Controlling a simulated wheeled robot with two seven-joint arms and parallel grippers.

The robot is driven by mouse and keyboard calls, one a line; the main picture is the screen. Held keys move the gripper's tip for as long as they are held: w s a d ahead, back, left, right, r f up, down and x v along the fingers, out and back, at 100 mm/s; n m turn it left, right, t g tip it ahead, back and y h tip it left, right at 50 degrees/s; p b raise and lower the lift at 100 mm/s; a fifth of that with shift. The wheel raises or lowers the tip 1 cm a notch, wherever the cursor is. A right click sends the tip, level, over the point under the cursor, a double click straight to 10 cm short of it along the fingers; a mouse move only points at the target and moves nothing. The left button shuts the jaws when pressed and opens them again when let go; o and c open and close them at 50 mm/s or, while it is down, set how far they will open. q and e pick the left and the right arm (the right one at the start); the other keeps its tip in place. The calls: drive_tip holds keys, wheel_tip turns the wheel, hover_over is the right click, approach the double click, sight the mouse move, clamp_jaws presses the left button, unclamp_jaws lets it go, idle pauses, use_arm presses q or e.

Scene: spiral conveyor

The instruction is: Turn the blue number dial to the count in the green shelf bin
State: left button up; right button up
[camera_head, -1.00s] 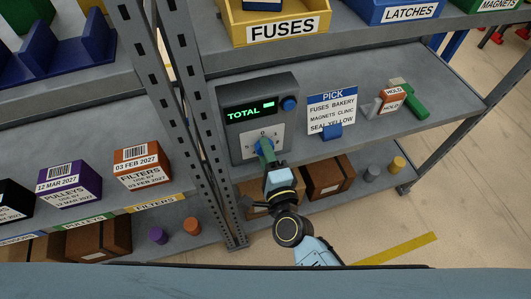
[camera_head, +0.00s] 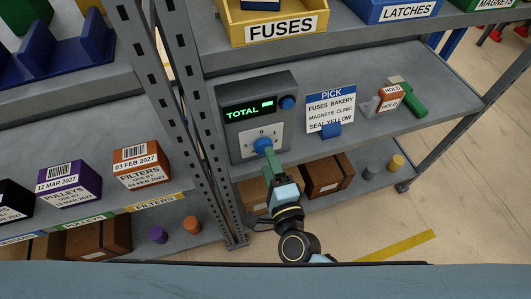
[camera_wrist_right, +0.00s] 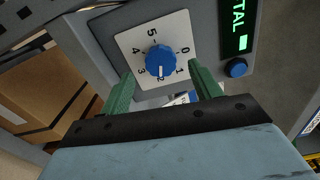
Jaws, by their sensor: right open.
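The blue number dial (camera_head: 263,146) is on a white plate on the grey TOTAL box (camera_head: 284,87). In the right wrist view, the dial (camera_wrist_right: 161,60) has a white mark pointing at about 2 on its 0 to 5 scale. My right gripper (camera_head: 268,156) is just in front of and below the dial. In the right wrist view its green fingers (camera_wrist_right: 160,85) are spread and empty, with the dial beyond them. A green MAGNETS bin (camera_head: 497,5) is cut off at the top right; its contents are hidden. My left gripper is out of view.
A blue button (camera_head: 288,103) is beside the TOTAL display. A PICK sign (camera_head: 331,108) and a red HOLD block (camera_head: 390,98) stand to the right. A perforated post (camera_head: 190,130) rises close on the left. Brown boxes (camera_head: 328,176) sit on the shelf below.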

drive_tip(key=v, duration=0.9)
drive_tip(key=shift+s, duration=0.15)
drive_tip(key=s+d+f+n+g+h, duration=0.1)
drive_tip(key=s+d+f+n+g, duration=0.2)
drive_tip(key=f, duration=0.6)
drive_tip(key=s+d+f+n+g, duration=0.1)
drive_tip(key=d+f+n+g, duration=0.2)
drive_tip(key=f, duration=0.5)
drive_tip(key=s+d+f+n+g+h, duration=0.1)
drive_tip(key=s+d+f+n+g, duration=0.15)
drive_tip(key=f+n, duration=0.45)
drive_tip(key=s+d+f+n+g+h, duration=0.4)
drive_tip(key=s+d+f+g, duration=0.3)
drive_tip(key=s+d+f, duration=0.8)
drive_tip(key=s+f+n, duration=0.1)
drive_tip(key=s, duration=0.3)
drive_tip(key=shift+d+g, duration=0.35)
drive_tip(key=shift+d, duration=0.05)
drive_tip(key=shift+s+f, duration=0.1)
